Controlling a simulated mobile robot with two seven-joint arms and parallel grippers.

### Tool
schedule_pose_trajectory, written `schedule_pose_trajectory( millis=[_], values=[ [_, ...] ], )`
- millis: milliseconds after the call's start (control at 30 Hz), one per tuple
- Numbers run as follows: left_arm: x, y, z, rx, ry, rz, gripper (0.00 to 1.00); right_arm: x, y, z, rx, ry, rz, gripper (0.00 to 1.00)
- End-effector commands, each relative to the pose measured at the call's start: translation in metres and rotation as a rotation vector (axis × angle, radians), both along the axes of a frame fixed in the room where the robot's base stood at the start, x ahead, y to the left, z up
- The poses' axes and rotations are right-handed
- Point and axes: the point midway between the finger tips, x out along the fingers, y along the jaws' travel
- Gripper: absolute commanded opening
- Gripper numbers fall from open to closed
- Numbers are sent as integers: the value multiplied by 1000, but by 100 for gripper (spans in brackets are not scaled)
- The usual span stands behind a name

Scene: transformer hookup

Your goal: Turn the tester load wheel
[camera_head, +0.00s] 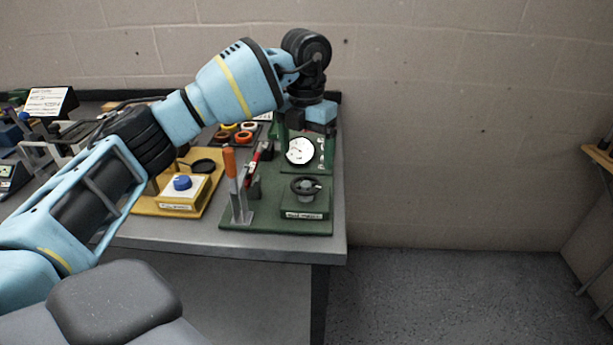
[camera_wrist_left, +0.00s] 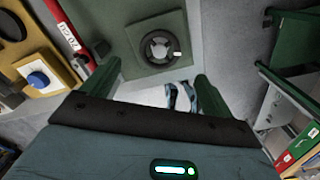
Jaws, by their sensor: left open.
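The load wheel (camera_head: 305,187) is a small dark handwheel on a green block at the right front of the green tester base (camera_head: 262,222). In the left wrist view the wheel (camera_wrist_left: 160,48) lies ahead, with a small pale mark on its right rim. My left gripper (camera_head: 305,132) hangs above the tester, close to the white dial gauge (camera_head: 299,151) and above the wheel. In the wrist view its green fingers (camera_wrist_left: 160,72) are spread wide and empty, apart from the wheel. The gauge reading is too small to tell. My right gripper is not in view.
An orange-handled lever (camera_head: 231,172) stands upright left of the wheel. A red part (camera_head: 253,168) is beside it. A yellow unit with a blue knob (camera_head: 182,183) stands further left. The table's right edge is close to the tester; open floor (camera_head: 440,295) lies beyond.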

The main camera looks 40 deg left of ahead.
Motion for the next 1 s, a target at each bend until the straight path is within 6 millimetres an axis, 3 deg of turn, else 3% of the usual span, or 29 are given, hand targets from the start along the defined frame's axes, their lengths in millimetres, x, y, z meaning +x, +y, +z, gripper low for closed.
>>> schedule_pose_trajectory(
  millis=[400,833,1000],
  values=[
    [0,0,-59,1,2,-1,87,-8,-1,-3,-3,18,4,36],
    [0,0,-70,0,0,-2,87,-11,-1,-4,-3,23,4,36],
    [0,0,-70,0,0,-2,67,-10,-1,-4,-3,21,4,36]
  ],
)
